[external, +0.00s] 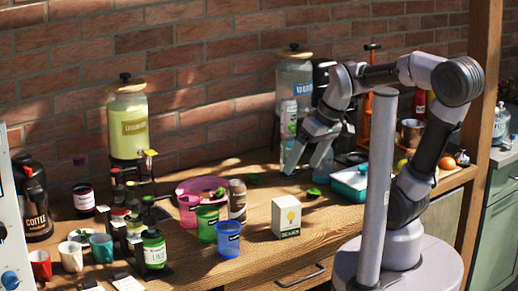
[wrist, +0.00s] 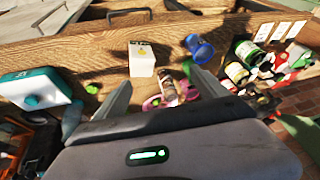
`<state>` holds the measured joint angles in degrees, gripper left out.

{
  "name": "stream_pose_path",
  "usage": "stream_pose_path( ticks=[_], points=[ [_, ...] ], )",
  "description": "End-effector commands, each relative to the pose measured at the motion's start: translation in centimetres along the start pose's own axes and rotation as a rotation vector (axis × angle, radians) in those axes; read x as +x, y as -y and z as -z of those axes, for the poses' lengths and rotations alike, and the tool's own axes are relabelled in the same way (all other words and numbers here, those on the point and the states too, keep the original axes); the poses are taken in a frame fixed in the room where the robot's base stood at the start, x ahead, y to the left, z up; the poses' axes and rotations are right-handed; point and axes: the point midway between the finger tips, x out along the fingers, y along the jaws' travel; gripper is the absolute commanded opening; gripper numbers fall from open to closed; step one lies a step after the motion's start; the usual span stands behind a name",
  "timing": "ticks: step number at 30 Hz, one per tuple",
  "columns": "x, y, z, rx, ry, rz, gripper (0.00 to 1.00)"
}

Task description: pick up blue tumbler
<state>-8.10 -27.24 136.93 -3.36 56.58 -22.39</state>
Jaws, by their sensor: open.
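The blue tumbler (external: 228,239) stands upright near the front edge of the wooden table, right of the green tumbler (external: 207,225). In the wrist view the blue tumbler (wrist: 200,48) is at the upper right, beyond the right finger's tip and outside the jaws. My gripper (external: 306,165) is open and empty in the external view, above the table, behind and to the right of the blue tumbler. In the wrist view my gripper (wrist: 160,88) has its two fingers wide apart, with a white box (wrist: 142,59) and a brown bottle in line with the gap.
The white box (external: 286,217) stands right of the blue tumbler. A pink tumbler (external: 188,208), a brown shaker (external: 237,200) and a pink plate (external: 200,187) are close behind it. Green jars (external: 154,249) crowd the left. A teal container (external: 350,181) is at right.

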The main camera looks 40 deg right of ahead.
Motion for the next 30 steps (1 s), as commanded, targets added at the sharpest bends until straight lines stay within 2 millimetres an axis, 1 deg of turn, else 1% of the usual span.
stream_pose_path(
  ticks=[1,2,3,4,6,9,10,12,14,18,21,24,30],
  points=[
    [-0.3,2.2,2.8,-0.231,0.078,0.025,0.83],
    [0.4,3.6,4.0,-0.384,0.117,0.044,0.83],
    [1.5,5.3,5.4,-0.581,0.165,0.071,0.83],
    [2.5,6.7,6.2,-0.719,0.198,0.094,0.83],
    [4.8,9.4,7.2,-0.996,0.259,0.148,0.83],
    [7.5,12.1,7.5,-1.259,0.311,0.208,0.83],
    [8.0,12.6,7.5,-1.305,0.318,0.220,0.83],
    [9.3,13.0,7.2,-1.365,0.330,0.236,0.83],
    [10.8,13.0,6.6,-1.377,0.332,0.238,0.83],
    [15.1,12.8,4.9,-1.374,0.333,0.238,0.83],
    [17.7,12.7,3.8,-1.373,0.333,0.238,0.83],
    [19.6,12.7,3.2,-1.370,0.331,0.237,0.83],
    [21.2,12.7,2.7,-1.369,0.329,0.236,0.83]
  ],
)
